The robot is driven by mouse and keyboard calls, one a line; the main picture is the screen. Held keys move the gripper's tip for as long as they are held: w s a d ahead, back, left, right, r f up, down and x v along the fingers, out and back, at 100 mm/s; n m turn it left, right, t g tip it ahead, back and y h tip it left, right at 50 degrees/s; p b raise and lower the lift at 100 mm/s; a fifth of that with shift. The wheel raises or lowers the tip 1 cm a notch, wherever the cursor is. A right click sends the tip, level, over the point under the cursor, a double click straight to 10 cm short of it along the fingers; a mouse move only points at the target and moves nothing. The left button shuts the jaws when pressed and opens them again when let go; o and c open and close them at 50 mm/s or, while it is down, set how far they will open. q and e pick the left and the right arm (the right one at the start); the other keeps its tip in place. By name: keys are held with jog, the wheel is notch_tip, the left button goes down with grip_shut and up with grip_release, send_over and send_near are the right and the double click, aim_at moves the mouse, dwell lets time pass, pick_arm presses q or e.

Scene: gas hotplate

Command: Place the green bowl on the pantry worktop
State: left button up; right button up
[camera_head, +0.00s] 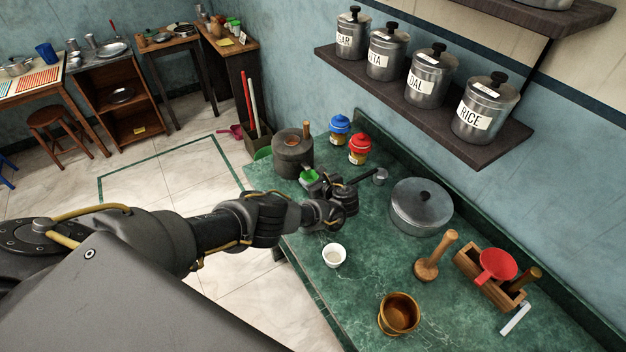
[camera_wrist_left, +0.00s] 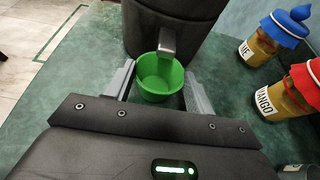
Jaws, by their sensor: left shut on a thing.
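The green bowl (camera_head: 309,177) is at the far end of the green marble worktop (camera_head: 310,275), right beside a dark round stone mill (camera_head: 292,160). In the left wrist view the bowl (camera_wrist_left: 157,85) is upright and looks empty, with the mill's grey spout (camera_wrist_left: 167,42) over its far rim. My left gripper (camera_head: 318,184) is shut on the bowl, one finger on each side in the wrist view. I cannot tell whether the bowl touches the worktop. My right gripper is not in view.
Blue-lidded (camera_head: 339,130) and red-lidded (camera_head: 359,148) jars stand behind the gripper. A lidded pot (camera_head: 421,208), white cup (camera_head: 334,255), brass pot (camera_head: 399,314), wooden masher (camera_head: 434,258) and wooden box (camera_head: 487,278) stand along the worktop. Steel canisters (camera_head: 429,77) line a shelf above.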

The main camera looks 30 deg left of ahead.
pick_arm(q)
jog(key=shift+f, duration=0.1)
jog(key=o, duration=0.5)
jog(key=shift+f, duration=0.1)
jog(key=o, duration=0.5)
jog(key=shift+r, duration=0.3)
jog(key=p+v, duration=0.3)
jog(key=v, duration=0.7)
jog(key=shift+d, duration=0.15)
jog(key=shift+v, duration=0.8)
